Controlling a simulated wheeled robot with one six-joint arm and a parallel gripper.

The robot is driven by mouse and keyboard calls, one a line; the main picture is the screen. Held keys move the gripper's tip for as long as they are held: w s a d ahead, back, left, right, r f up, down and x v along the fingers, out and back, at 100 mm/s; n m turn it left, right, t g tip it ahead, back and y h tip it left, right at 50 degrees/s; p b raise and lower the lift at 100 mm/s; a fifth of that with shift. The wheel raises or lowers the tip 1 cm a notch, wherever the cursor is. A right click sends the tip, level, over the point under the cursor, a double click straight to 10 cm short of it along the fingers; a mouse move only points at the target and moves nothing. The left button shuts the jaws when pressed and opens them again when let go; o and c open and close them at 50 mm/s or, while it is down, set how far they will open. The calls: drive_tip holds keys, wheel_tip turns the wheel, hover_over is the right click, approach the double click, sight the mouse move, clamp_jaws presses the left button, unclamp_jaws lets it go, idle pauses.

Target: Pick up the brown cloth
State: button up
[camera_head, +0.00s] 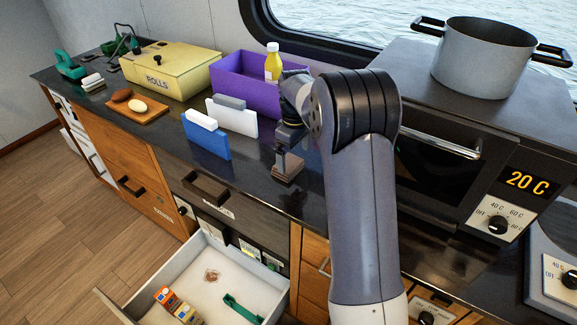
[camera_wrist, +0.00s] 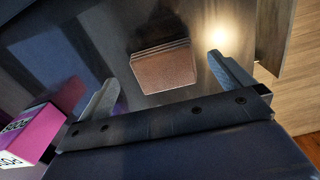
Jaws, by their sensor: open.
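The brown cloth (camera_head: 288,170) is a small, folded, layered square lying flat on the dark counter, near its front edge. In the wrist view the cloth (camera_wrist: 165,68) lies ahead of my gripper, between the lines of the two fingers. My gripper (camera_head: 284,158) points down over the cloth in the head view and partly hides it. In the wrist view my gripper (camera_wrist: 162,69) is open, with one finger on each side of the cloth and nothing held. I cannot tell the exact height of the fingertips above the counter.
A blue holder (camera_head: 206,141) and a white holder (camera_head: 232,119) stand left of the cloth. Behind are a purple bin (camera_head: 248,92) and a yellow bottle (camera_head: 273,65). An oven (camera_head: 437,180) stands right. An open drawer (camera_head: 268,292) juts out below. A magenta box (camera_wrist: 36,131) shows at wrist-view left.

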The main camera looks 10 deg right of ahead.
sight(293, 166)
wheel_tip(293, 166, down, 5)
drive_tip(key=shift+s+a+r+p, duration=0.1)
drive_tip(key=shift+a+r+p, duration=0.1)
drive_tip(key=shift+p, duration=0.2)
drive_tip(key=c, duration=0.9)
